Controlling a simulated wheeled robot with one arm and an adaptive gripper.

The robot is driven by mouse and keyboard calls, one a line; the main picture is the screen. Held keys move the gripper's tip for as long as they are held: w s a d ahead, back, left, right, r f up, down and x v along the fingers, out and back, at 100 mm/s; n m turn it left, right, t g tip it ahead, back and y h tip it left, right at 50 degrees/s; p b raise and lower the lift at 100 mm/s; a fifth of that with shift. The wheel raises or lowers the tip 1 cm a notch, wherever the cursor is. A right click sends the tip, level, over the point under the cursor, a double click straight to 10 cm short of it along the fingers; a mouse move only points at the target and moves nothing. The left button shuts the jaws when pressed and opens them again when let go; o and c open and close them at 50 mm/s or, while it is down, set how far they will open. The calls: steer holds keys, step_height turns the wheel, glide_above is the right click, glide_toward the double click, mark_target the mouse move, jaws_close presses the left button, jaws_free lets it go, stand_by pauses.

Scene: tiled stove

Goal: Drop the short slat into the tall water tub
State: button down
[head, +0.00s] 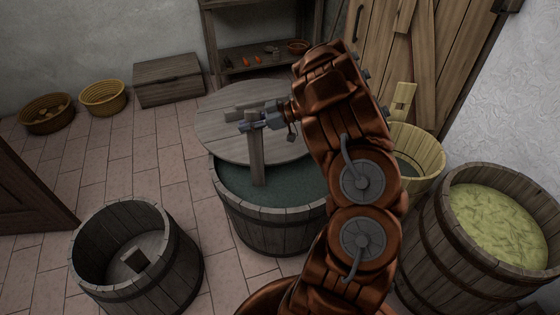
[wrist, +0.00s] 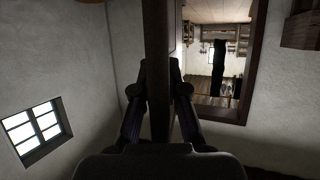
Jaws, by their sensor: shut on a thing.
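My gripper (head: 257,122) is shut on a grey-brown wooden slat (head: 257,160), which hangs upright below the jaws. In the head view the slat's lower end appears over the dark green water of the middle staved tub (head: 275,220); its exact height above the water is hard to tell. In the wrist view the slat (wrist: 157,60) runs upright between my two fingers (wrist: 158,90). My arm hides the right side of this tub. I cannot tell from these frames whether this is the tall tub.
A round wooden top (head: 222,142) with slat-like pieces (head: 240,108) lies behind the water. A staved tub (head: 140,285) at left holds a small block (head: 133,259). A pale bucket (head: 425,155) and a barrel of yellow-green contents (head: 500,225) stand right.

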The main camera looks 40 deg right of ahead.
steer(key=b, duration=1.3)
glide_above(254, 188)
step_height(254, 188, down, 14)
steer(key=f+b, duration=0.1)
steer(key=f, duration=0.5)
steer(key=f+b, duration=0.2)
steer(key=f, duration=0.4)
steer(key=f+b, duration=0.2)
steer(key=f, duration=0.4)
steer(key=shift+w+d, duration=0.15)
steer(key=shift+w, duration=0.15)
steer(key=shift+f, duration=0.65)
steer(key=c, duration=1.2)
jaws_free()
steer(key=shift+r, duration=0.15)
steer(key=shift+r, duration=0.25)
steer(key=p+v, duration=0.2)
steer(key=v, duration=0.5)
steer(key=shift+d+r, duration=0.2)
steer(key=shift+r, duration=0.1)
steer(key=shift+s+r, duration=0.1)
steer(key=shift+s, duration=0.05)
